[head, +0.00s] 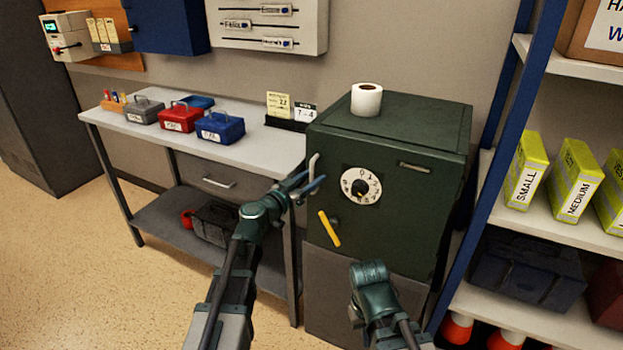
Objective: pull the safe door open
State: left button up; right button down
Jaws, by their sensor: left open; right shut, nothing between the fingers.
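The dark green safe (385,240) stands right of the workbench on a grey base, and its door looks closed. The door has a white dial (361,187), a tilted yellow lever (329,228) and a small nameplate (415,167). A pale upright bar handle (313,163) is at the door's left edge. My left gripper (311,185) is open at the lower part of this handle; I cannot tell whether it touches. My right gripper (368,270) is shut and empty, low in front of the safe; its fingers hardly show.
A paper roll (366,99) stands on the safe. The workbench (135,125) on the left holds several cash boxes. A blue-framed shelf (480,215) with boxes stands close on the right. The floor (90,270) at left front is clear.

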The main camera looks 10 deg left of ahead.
pick_arm(q)
grip_shut()
dwell(1.4)
